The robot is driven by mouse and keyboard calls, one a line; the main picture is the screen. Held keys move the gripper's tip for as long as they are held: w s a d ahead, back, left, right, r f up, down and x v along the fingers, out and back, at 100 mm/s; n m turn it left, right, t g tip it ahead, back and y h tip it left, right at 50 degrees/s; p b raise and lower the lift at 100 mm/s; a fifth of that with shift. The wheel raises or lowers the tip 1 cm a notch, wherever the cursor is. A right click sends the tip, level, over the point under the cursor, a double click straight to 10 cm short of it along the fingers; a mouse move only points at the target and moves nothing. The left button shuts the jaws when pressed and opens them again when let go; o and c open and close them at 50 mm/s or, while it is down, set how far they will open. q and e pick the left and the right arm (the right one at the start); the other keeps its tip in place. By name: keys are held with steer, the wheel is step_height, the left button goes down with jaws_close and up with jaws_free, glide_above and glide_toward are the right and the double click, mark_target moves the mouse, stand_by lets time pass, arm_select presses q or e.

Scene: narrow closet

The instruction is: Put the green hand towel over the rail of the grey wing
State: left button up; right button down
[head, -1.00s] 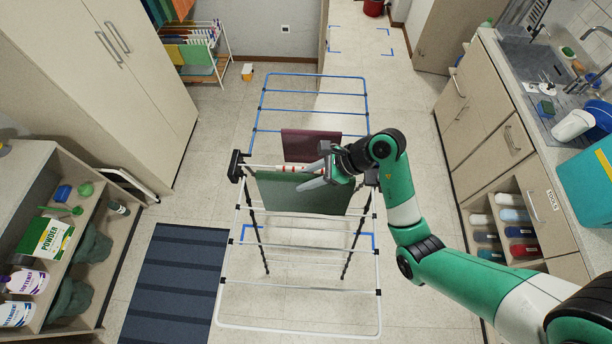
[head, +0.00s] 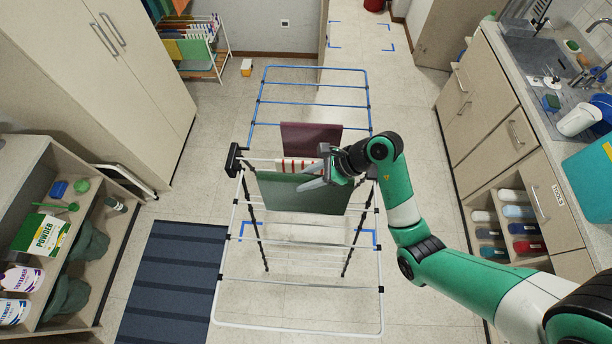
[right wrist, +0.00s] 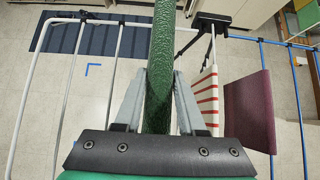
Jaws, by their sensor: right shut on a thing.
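The green hand towel (head: 305,196) hangs spread out from my right gripper (head: 318,181), near the middle of the drying rack. The right wrist view shows the towel (right wrist: 160,75) edge-on, pinched between the two fingers (right wrist: 158,105). The pale grey-white wing (head: 298,329) of the rack reaches toward the viewer. In the right wrist view this wing (right wrist: 28,95) lies left of the towel. The towel hides part of the rack's middle, and I cannot tell whether it touches a rail. My left gripper is out of view.
A maroon cloth (head: 308,138) and a red-striped white cloth (head: 290,165) hang on the rack behind the towel. The blue wing (head: 313,85) extends to the back. Shelves (head: 40,160) stand left, a counter (head: 525,100) right. A dark striped mat (head: 175,285) lies left of the rack.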

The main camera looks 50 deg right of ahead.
steer(key=shift+f+b, duration=6.3)
steer(key=shift+f, duration=3.5)
steer(key=shift+c, duration=2.1)
jaws_free()
steer(key=p+v, duration=0.2)
steer(key=v, duration=0.8)
steer(key=shift+d+r, duration=0.15)
steer(key=shift+r, duration=0.05)
steer(key=shift+s+d+r, duration=0.2)
steer(key=shift+s+r, duration=0.15)
steer(key=shift+s, duration=0.05)
